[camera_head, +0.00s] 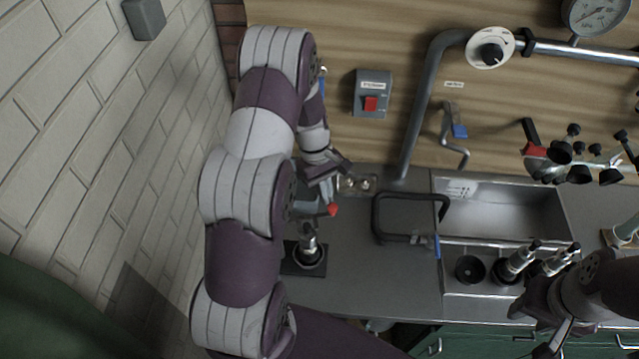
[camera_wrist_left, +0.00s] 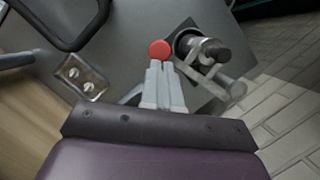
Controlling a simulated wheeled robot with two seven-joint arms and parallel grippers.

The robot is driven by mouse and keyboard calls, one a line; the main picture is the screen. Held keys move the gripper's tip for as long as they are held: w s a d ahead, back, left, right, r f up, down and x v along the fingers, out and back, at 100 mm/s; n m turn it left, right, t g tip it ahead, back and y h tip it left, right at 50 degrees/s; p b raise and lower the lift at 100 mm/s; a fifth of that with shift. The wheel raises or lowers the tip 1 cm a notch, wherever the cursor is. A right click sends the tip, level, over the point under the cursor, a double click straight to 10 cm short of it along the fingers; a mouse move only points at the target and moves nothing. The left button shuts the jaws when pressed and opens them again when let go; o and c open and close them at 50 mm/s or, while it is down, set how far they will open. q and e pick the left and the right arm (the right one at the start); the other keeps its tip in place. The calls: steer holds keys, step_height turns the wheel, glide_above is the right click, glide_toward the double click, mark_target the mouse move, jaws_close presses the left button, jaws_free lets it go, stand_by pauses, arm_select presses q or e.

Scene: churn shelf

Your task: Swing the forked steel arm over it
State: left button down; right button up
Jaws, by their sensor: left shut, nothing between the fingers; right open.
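A steel cylinder with a dark cap (camera_head: 309,246) stands on a dark square plate on the counter; its capped top also shows in the left wrist view (camera_wrist_left: 215,49). Steel bars (camera_wrist_left: 222,84) lie close beside it; I cannot tell whether they form the forked arm. A red knob (camera_head: 332,210) is just above the cylinder in the head view; it also shows in the left wrist view (camera_wrist_left: 160,49). My left gripper (camera_wrist_left: 163,68) is shut and empty, its tips right by the knob; contact is unclear. My right gripper (camera_head: 558,340) is open at the lower right.
A black looped frame (camera_head: 376,215) stands on the counter, left of a steel sink (camera_head: 500,206). Capped cylinders (camera_head: 520,258) stand in front of the sink. A switch box (camera_head: 371,94) and a grey pipe (camera_head: 414,120) are on the back wall. A brick wall (camera_head: 110,130) closes the left.

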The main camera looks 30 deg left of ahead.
arm_select(q)
steer(key=shift+s+d+m+g, duration=0.3)
steer(key=shift+s+d+m, duration=0.5)
steer(key=shift+d+m, duration=0.3)
steer(key=shift+s+d+m, duration=0.25)
steer(key=shift+m, duration=0.05)
steer(key=b+v, duration=0.2)
steer(key=v, duration=0.2)
steer(key=shift+w+r, duration=0.1)
steer(key=shift+w, duration=0.1)
step_height(320, 180, up, 3)
step_height(320, 180, up, 5)
steer(key=p, duration=0.6)
glide_above(330, 210)
steer(key=w+a, duration=0.3)
steer(key=shift+s, duration=0.25)
steer(key=shift+w, duration=0.1)
